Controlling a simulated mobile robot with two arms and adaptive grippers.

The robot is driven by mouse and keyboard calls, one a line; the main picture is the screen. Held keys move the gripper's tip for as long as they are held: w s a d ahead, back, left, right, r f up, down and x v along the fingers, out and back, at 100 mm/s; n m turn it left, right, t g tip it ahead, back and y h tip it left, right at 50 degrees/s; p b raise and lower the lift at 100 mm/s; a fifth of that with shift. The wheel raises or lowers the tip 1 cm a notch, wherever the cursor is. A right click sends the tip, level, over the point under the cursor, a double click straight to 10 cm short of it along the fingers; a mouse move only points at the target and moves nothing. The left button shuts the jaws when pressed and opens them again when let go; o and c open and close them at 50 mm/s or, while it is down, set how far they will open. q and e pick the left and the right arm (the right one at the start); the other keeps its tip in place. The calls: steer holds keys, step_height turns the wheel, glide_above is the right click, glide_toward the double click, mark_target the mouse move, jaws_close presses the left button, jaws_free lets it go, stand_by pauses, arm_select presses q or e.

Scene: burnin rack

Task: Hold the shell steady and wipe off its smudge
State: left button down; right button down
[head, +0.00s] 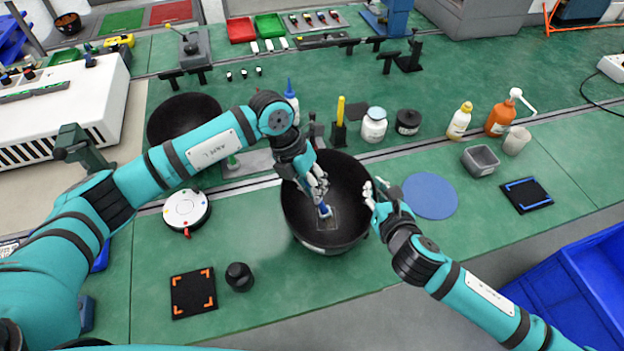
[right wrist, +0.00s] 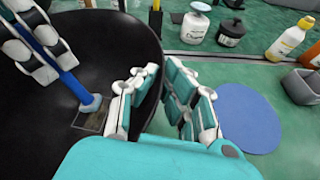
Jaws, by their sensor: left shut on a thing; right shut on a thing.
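The shell is a black bowl (head: 296,214) standing on the green bench, and its dark inside fills the left of the right wrist view (right wrist: 125,32). My left gripper (head: 318,188) is over the bowl's inside, shut on a blue-handled wiping tool (right wrist: 76,86). The tool's pale blue-grey head (right wrist: 92,103) is at a squarish brownish-grey smudge (right wrist: 88,121) on the inner wall; whether it presses there I cannot tell. My right gripper (head: 372,192) is shut on the bowl's right rim, with fingers on both sides of the wall in the right wrist view (right wrist: 160,98).
A blue round mat (head: 430,195) lies right of the bowl. A white jar (head: 374,125), a black jar (head: 408,122) and bottles stand behind. A second black bowl (head: 183,112) is at the back left. A black cup (head: 239,277) and a square mat (head: 193,293) are front left.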

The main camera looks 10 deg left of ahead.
arm_select(q)
steer(key=shift+s, duration=2.35)
step_height(320, 180, up, 8)
steer(key=shift+d, duration=0.45)
steer(key=shift+a+f+x, duration=0.25)
steer(key=shift+a+x, duration=0.35)
steer(key=shift+x, duration=3.25)
steer(key=shift+w+a, duration=0.7)
steer(key=shift+w, duration=3.75)
steer(key=shift+s+d, duration=0.7)
steer(key=shift+s, duration=3.5)
step_height(320, 180, up, 8)
